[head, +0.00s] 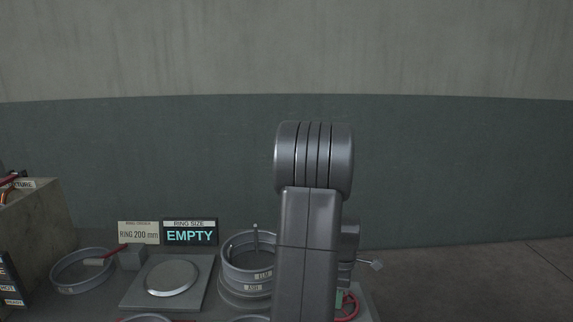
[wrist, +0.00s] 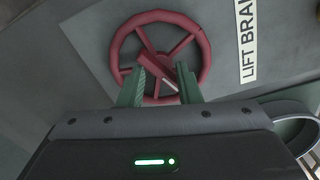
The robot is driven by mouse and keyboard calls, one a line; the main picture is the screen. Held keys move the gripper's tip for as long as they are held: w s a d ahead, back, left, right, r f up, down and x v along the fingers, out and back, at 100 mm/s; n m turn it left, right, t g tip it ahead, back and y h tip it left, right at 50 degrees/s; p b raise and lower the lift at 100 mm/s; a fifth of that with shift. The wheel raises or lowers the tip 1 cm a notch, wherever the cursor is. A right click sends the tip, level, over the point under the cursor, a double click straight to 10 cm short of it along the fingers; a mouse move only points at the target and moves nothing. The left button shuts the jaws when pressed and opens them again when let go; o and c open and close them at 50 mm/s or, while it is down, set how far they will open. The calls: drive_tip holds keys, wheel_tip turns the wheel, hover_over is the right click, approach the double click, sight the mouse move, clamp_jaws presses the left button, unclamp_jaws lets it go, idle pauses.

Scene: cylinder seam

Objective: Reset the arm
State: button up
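My arm stands upright in the middle of the head view and hides part of the bench behind it. My gripper (wrist: 161,86) shows in the wrist view with its two green fingers apart. A red handwheel (wrist: 205,50) with spokes lies just beyond the fingertips, its hub and lower spokes between them in the picture. I cannot tell whether the fingers touch it. A "LIFT BRA..." label (wrist: 247,40) is right of the wheel. In the head view part of the red wheel (head: 350,306) shows low beside my arm.
The bench holds a round plate on a square base (head: 172,279), stacked rings (head: 247,270), a ring at left (head: 82,268), a "RING 200 mm" card (head: 138,233) and an "EMPTY" display (head: 190,234). A concrete block (head: 40,225) stands far left. Floor at right is clear.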

drive_tip(key=shift+m, duration=0.9)
drive_tip(key=shift+r, duration=0.15)
